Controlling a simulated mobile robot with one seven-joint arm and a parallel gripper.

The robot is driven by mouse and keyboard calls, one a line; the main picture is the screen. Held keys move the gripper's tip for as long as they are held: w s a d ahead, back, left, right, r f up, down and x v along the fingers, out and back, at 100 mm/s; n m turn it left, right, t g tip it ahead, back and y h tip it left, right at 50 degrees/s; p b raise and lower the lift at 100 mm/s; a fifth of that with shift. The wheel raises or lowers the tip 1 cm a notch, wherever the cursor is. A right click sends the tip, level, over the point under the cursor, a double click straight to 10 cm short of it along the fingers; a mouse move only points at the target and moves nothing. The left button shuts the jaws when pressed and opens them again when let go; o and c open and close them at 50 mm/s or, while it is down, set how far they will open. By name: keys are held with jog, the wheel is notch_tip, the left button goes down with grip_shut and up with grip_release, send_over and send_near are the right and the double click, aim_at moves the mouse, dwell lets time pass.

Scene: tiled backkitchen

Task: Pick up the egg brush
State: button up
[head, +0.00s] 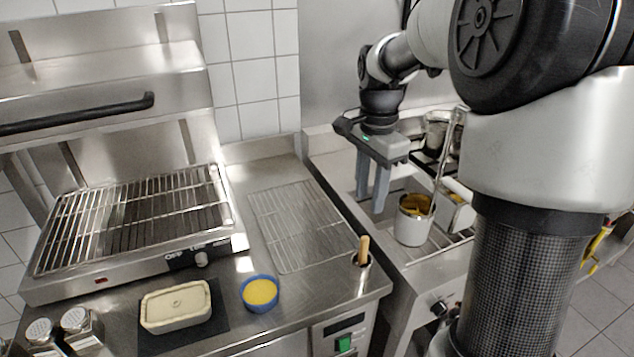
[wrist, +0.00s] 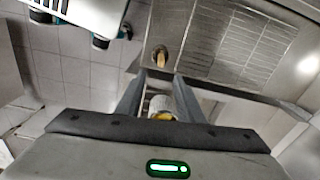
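The wooden handle also shows in the wrist view (wrist: 160,58), just beyond my fingertips. My gripper (head: 371,203) points down, right of and behind the handle, beside a white pot. In the wrist view its two fingers (wrist: 159,76) are apart with nothing held between them.
A blue bowl of yellow liquid (head: 260,308), a cream butter dish (head: 176,322) and shakers (head: 75,322) line the counter front. A wire rack (head: 300,225) lies behind the handle.

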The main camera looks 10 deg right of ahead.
jog(key=m, duration=0.1)
send_near(362, 262)
jog(key=f, duration=0.4)
jog(key=w+f, duration=0.1)
jog(key=shift+d+f+p, duration=0.25)
jog(key=shift+f+p, duration=0.15)
jog(key=shift+c, duration=0.4)
grip_shut()
